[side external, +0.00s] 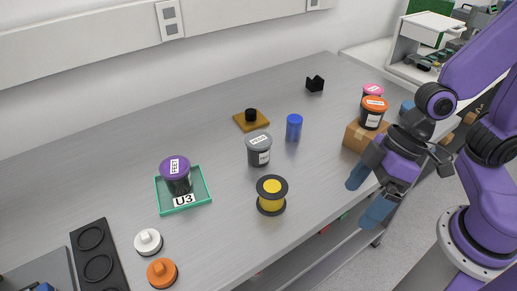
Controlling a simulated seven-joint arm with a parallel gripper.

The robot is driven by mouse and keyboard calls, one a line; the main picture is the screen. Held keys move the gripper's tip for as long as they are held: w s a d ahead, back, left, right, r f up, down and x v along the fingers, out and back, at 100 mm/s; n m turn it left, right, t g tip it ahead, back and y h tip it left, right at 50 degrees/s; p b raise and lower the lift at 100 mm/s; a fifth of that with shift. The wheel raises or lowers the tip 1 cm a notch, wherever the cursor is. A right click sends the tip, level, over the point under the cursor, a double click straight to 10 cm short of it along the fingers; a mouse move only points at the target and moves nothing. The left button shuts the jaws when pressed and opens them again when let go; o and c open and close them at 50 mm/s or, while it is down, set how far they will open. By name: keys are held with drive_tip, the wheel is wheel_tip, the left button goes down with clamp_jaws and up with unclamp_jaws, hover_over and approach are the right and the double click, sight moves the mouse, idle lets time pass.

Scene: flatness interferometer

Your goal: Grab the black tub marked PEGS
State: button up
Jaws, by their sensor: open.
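A black tub with a grey lid (259,150) stands upright near the middle of the bench. The small label on its lid appears to read PEGS, and there is another white label on its side. My gripper (366,196) is at the right, by the bench's front edge, with its blue fingers apart and nothing between them. It is well to the right of the grey-lidded tub and not touching it.
A yellow spool (271,195) and a blue cylinder (294,127) stand near the tub. A black knob sits on an amber plate (242,124). A purple-lidded tub marked FEET (176,177) stands in a green tray (203,189). An orange-lidded tub (373,113) stands on a cardboard box (356,138).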

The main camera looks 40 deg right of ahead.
drive_tip(key=w+a+f+m+t+y, duration=0.1)
drive_tip(key=w+a+m+t, duration=0.1)
drive_tip(key=w+a, duration=0.15)
drive_tip(key=m+t+h, duration=0.4)
drive_tip(key=m+t, duration=0.2)
drive_tip(key=t, duration=0.4)
approach(260, 140)
drive_tip(key=shift+x, duration=6.25)
drive_tip(key=c, duration=1.1)
